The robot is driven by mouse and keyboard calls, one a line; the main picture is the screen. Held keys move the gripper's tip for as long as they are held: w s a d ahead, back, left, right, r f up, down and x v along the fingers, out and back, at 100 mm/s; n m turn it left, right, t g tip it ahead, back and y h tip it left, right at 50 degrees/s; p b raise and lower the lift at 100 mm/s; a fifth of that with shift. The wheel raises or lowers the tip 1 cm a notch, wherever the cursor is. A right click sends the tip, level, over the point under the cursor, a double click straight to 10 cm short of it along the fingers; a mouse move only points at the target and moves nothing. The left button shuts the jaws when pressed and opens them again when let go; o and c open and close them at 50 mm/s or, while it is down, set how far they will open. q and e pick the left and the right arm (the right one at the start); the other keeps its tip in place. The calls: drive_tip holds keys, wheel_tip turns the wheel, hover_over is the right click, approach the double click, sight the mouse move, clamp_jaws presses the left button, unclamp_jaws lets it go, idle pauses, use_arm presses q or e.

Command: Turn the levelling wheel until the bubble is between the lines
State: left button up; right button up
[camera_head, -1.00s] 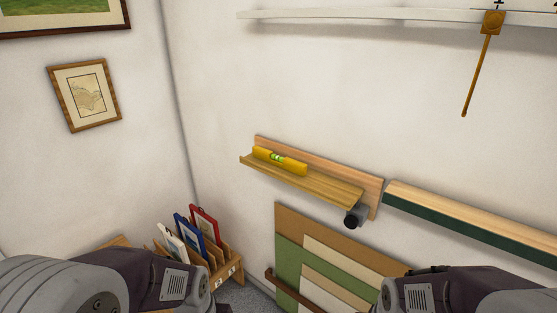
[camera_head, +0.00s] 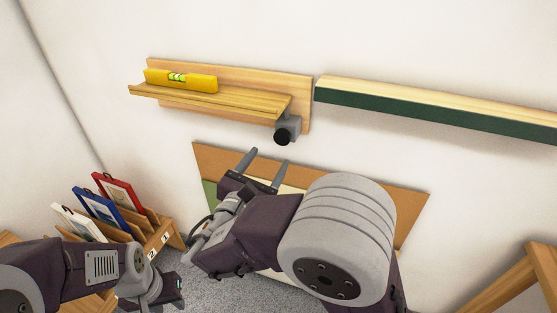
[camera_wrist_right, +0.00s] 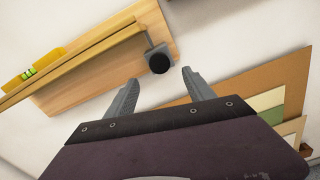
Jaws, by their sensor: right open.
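The levelling wheel (camera_head: 284,136) is a dark round knob on a grey block under the right end of a wooden wall ledge (camera_head: 215,98). It also shows in the right wrist view (camera_wrist_right: 159,63), just beyond my fingertips. A yellow spirit level (camera_head: 182,80) lies on the ledge's left part. Its green vial (camera_head: 177,77) shows, but the bubble is too small to place against the lines. My right gripper (camera_head: 268,162) is open and empty, below the wheel and apart from it. My left gripper (camera_head: 172,293) is low at the left; its fingers are not clear.
A green-faced wooden shelf (camera_head: 430,108) runs to the right of the ledge. A panel of coloured boards (camera_head: 230,157) is below, behind my right arm. A rack (camera_head: 165,235) holds white, blue and red frames at lower left. The wall around the wheel is clear.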

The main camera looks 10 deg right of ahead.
sight(281, 140)
drive_tip(key=x, duration=0.9)
drive_tip(key=shift+w+f+b, duration=0.1)
drive_tip(key=shift+b, duration=0.2)
clamp_jaws()
drive_tip(key=m+b, duration=0.1)
drive_tip(key=b, duration=0.2)
drive_tip(key=shift+f+m, duration=0.35)
drive_tip(key=shift+m, duration=0.05)
drive_tip(key=shift+a+r+m, duration=0.1)
drive_tip(key=shift+r+m, duration=0.1)
drive_tip(key=shift+m, duration=0.1)
drive_tip(key=shift+r, duration=0.15)
unclamp_jaws()
